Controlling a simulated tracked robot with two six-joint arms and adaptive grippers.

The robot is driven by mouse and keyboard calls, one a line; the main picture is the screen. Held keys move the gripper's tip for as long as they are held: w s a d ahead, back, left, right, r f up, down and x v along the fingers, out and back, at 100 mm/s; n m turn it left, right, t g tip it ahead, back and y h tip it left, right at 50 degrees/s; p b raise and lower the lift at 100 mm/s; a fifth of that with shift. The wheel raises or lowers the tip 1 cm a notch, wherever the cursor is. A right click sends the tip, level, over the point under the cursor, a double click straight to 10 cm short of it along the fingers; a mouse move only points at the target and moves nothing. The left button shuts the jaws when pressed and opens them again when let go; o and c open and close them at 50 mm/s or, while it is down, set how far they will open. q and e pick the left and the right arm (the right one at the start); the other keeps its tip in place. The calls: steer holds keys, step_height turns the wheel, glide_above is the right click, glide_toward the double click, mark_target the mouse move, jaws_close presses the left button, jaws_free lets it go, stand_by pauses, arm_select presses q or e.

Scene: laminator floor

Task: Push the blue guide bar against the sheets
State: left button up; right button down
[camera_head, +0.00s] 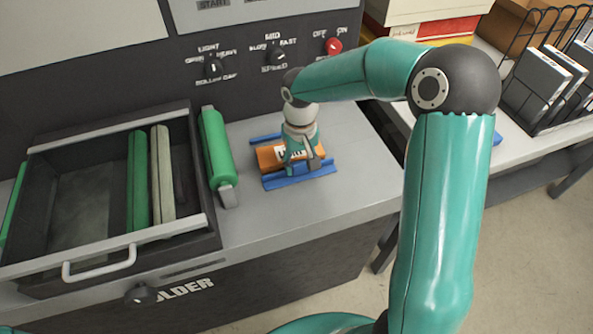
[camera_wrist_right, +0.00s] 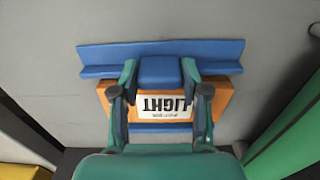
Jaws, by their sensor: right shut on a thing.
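The blue guide bar (camera_head: 302,177) lies on the grey machine top, along the near side of the orange sheets (camera_head: 268,156). In the right wrist view the guide bar (camera_wrist_right: 215,50) has a raised blue block at its middle. My right gripper (camera_head: 300,163) reaches down over the sheets, its fingers closed on both sides of that block (camera_wrist_right: 160,71). The sheets (camera_wrist_right: 222,98) carry a white label reading LIGHT, upside down in the wrist view. The bar appears close along the sheets' edge; contact is unclear. My left gripper is not in view.
A second blue bar (camera_head: 262,138) lies on the far side of the sheets. A green roller (camera_head: 216,146) and a dark tray (camera_head: 77,205) with rollers are to the left. The control panel with a red switch (camera_head: 333,46) rises behind. The machine top's front right is clear.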

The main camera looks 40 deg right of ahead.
mark_target(300, 161)
steer(key=shift+f, duration=0.2)
steer(key=c, duration=0.6)
jaws_free()
steer(key=shift+o, duration=0.2)
steer(key=shift+r, duration=0.1)
steer(key=shift+w+r, duration=0.15)
steer(key=shift+r, duration=0.3)
step_height(300, 161, up, 11)
